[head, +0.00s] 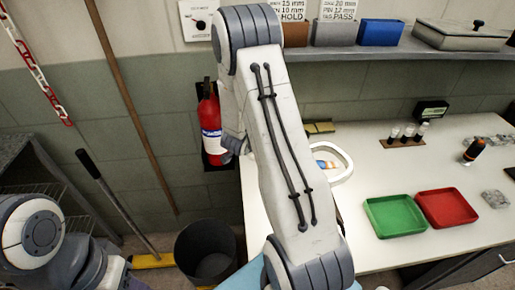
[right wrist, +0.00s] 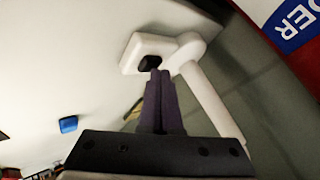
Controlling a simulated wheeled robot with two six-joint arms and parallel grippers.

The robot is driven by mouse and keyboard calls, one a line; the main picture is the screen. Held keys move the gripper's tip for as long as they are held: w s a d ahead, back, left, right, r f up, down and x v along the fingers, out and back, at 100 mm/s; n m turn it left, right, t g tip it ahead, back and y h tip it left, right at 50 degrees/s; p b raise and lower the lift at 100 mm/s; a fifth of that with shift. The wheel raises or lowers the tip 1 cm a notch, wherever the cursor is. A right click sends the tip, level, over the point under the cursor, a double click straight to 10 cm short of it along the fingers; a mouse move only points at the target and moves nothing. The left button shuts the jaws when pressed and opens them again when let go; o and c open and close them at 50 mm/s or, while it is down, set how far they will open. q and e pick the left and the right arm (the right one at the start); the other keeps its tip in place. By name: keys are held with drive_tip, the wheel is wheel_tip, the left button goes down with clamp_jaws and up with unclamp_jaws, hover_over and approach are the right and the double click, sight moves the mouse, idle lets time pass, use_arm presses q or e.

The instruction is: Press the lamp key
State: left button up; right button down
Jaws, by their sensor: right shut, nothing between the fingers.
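The lamp shows in the right wrist view as a white block-like piece (right wrist: 135,52) joined to a white arm (right wrist: 210,105). The lamp key (right wrist: 149,62) is a small black knob on the white block. My right gripper (right wrist: 160,73) is shut and empty, its fingertips right at the key; I cannot tell whether they touch it. In the head view a white ring (head: 345,157), likely the lamp head, shows partly behind my right arm. That arm hides my right gripper and the key there. Only part of my left arm shows at lower left; its gripper is out of view.
A red fire extinguisher (head: 208,115) hangs on the wall left of my right arm. The white bench (head: 385,185) holds a green tray (head: 395,213), a red tray (head: 446,207) and several small items. A dark bin (head: 205,250) stands on the floor.

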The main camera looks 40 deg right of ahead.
drive_tip(key=shift+f, duration=0.2)
drive_tip(key=shift+r, duration=0.1)
drive_tip(key=shift+r+p, duration=0.45)
drive_tip(key=shift+r, duration=0.15)
wheel_tip(320, 180, up, 6)
drive_tip(key=p, duration=0.5)
idle(0.3)
